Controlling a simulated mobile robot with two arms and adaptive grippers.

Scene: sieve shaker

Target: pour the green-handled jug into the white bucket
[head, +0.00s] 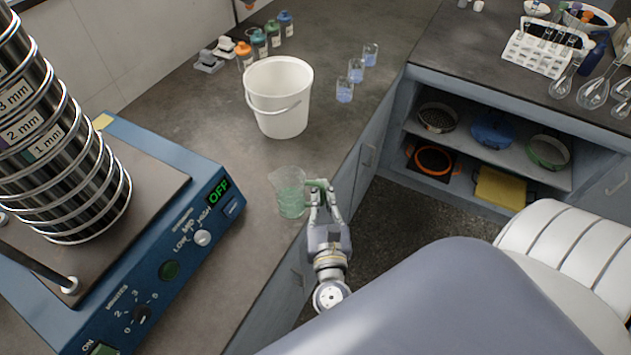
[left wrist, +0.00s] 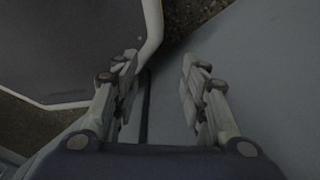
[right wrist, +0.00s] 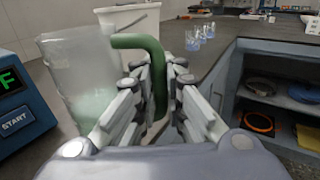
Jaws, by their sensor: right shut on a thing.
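The clear jug (head: 289,196) with a green handle stands near the bench's front edge, beside the blue shaker, with pale green contents low inside. My right gripper (head: 319,194) is shut on its handle; the right wrist view shows the green handle (right wrist: 155,75) between the fingers and the jug body (right wrist: 80,85) to the left, upright. I cannot tell whether its base touches the bench. The white bucket (head: 279,98) stands behind the jug, with its wire handle hanging at the front. My left gripper (left wrist: 160,85) is open and empty in the left wrist view.
The sieve shaker (head: 160,220) with its sieve stack (head: 60,140) fills the left. Several small blue-tinted beakers (head: 356,70) stand right of the bucket, and several coloured bottles (head: 259,44) stand behind it. Open shelves (head: 490,150) hold sieves at the right.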

